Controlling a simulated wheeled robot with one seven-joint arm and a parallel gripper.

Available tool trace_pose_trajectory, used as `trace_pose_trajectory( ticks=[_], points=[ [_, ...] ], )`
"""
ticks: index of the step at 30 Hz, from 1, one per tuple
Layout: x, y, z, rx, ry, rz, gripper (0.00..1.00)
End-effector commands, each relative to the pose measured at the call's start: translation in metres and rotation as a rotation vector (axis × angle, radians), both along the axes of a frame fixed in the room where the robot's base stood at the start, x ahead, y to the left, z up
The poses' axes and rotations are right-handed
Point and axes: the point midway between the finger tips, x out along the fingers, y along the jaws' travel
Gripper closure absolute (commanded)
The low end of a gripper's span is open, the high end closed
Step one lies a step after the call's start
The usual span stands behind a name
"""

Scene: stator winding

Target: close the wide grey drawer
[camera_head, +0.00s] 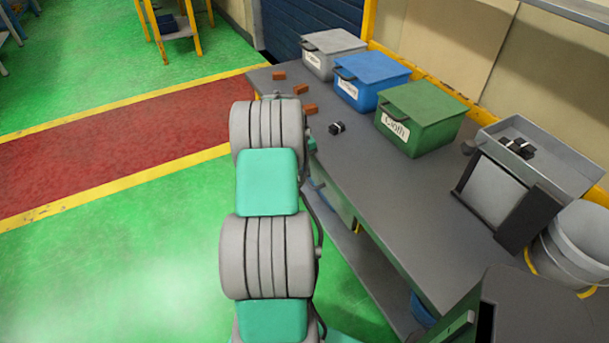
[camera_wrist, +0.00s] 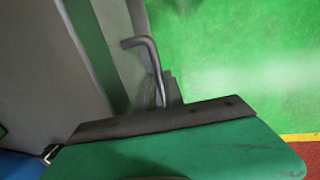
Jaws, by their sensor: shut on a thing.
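In the wrist view, a grey panel (camera_wrist: 119,38) beside the bench edge appears to be the front of the wide grey drawer. A bent grey bar handle (camera_wrist: 149,50) stands out from it. My gripper (camera_wrist: 168,92) is at the lower end of this handle and appears shut on it; its fingers are only partly visible beyond the dark bolted plate and green housing. I cannot tell how far the drawer stands open.
The bench top (camera_head: 395,190) carries a grey bin (camera_head: 331,65), a blue bin (camera_head: 370,85), a green bin (camera_head: 425,125) and an open grey tray (camera_head: 570,170). Several small orange and dark parts lie near its far left end. Green floor (camera_head: 110,270) is clear to the left.

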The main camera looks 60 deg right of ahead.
Motion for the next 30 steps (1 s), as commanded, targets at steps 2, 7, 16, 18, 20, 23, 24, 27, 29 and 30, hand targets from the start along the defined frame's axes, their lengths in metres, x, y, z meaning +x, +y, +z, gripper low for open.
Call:
trace_pose_trajectory(
  ticks=[2,7,16,18,20,23,24,27,29,30],
  points=[
    [-0.002,-0.0038,0.0016,-0.012,0.001,-0.006,1.0],
    [-0.0029,-0.0048,0.0021,-0.013,0.0,-0.009,0.87],
    [-0.0017,-0.0035,0.0017,-0.01,0.001,-0.006,0.66],
    [-0.0016,-0.0033,0.0016,-0.01,0.001,-0.005,0.66],
    [-0.0015,-0.0032,0.0016,-0.01,0.001,-0.005,0.66],
    [-0.0015,-0.003,0.0016,-0.009,0.001,-0.005,0.66],
    [-0.0016,-0.0031,0.0016,-0.009,0.001,-0.005,0.66],
    [-0.0021,-0.0024,0.0015,-0.009,0.001,-0.008,0.66],
    [-0.0028,-0.0009,0.0016,-0.009,0.002,-0.013,0.66],
    [-0.0037,0.0008,0.0014,-0.008,0.001,-0.019,0.66]
  ],
)
